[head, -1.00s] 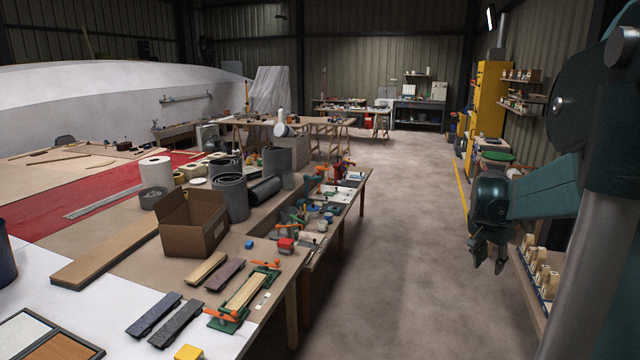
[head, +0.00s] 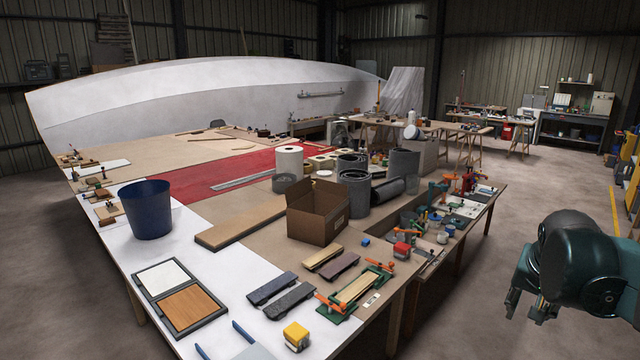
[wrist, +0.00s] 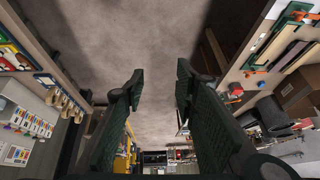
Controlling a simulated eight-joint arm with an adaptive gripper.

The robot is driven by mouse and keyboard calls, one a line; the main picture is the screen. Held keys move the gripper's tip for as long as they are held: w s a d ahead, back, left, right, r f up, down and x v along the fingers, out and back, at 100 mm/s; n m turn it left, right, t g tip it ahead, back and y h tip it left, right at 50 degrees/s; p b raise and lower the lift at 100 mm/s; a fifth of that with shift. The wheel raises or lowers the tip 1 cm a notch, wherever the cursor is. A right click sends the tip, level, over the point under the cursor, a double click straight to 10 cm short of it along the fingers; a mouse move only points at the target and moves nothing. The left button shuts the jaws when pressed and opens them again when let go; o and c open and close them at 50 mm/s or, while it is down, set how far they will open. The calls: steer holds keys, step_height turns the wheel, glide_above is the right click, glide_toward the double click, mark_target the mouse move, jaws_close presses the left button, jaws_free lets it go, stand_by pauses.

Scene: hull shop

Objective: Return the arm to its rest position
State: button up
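My gripper (head: 527,306) is at the right of the head view, beyond the right edge of the workbench and over the bare floor. In the wrist view my gripper (wrist: 157,95) shows two dark green fingers spread wide apart. Only floor shows between the fingertips. It is open and empty, touching nothing. Most of my arm is outside the head view.
The long workbench (head: 215,340) carries a cardboard box (head: 318,212), a blue bin (head: 148,210), a yellow block (head: 296,335) and a green clamp jig (head: 355,290). The floor (head: 480,260) right of it is clear. In the wrist view, benches flank the gripper on both sides.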

steer(key=s+a+f+n+t+y, duration=0.1)
steer(key=s+a+n, duration=0.2)
steer(key=a, duration=0.6)
steer(key=s+a+f+n+t+y, duration=0.1)
steer(key=s+a+f+n, duration=0.1)
steer(key=a, duration=0.7)
steer(key=s+a+f+n+y, duration=0.1)
steer(key=s+a+f+n, duration=0.1)
steer(key=s+a, duration=0.3)
steer(key=a+n, duration=0.1)
steer(key=a, duration=0.3)
steer(key=shift+s+a+f+n+t, duration=0.2)
steer(key=shift+s+a+n+t, duration=0.1)
steer(key=shift+s+n+t, duration=0.1)
